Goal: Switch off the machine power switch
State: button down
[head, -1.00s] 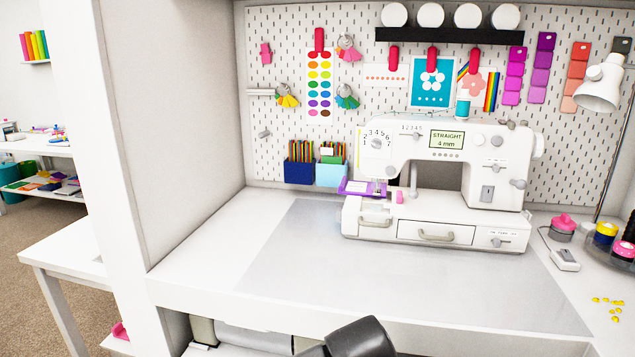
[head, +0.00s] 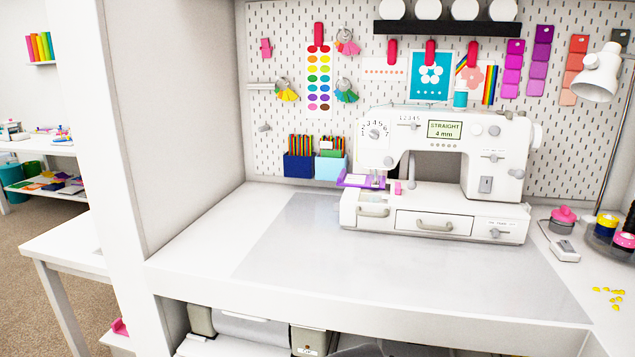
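A white sewing machine (head: 440,175) stands on the desk against the pegboard. Its small screen (head: 444,130) reads "STRAIGHT 4 mm". A grey lever switch (head: 497,232) sits at the lower right of the machine's base, with small labels above it that are too small to read surely. Another grey rectangular switch (head: 486,184) is on the right column, with a knob (head: 516,173) beside it. I cannot tell from here which position any switch is in. My gripper is not in view.
The grey mat (head: 330,255) in front of the machine is clear. A pedal-like white device (head: 564,251), a pink-topped pot (head: 563,219), yellow bits (head: 608,297) and a lamp (head: 600,75) are at the right. Storage boxes (head: 308,340) sit below the desk.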

aim_at(486, 185)
jog(key=z, duration=1.15)
jog(key=k, duration=0.05)
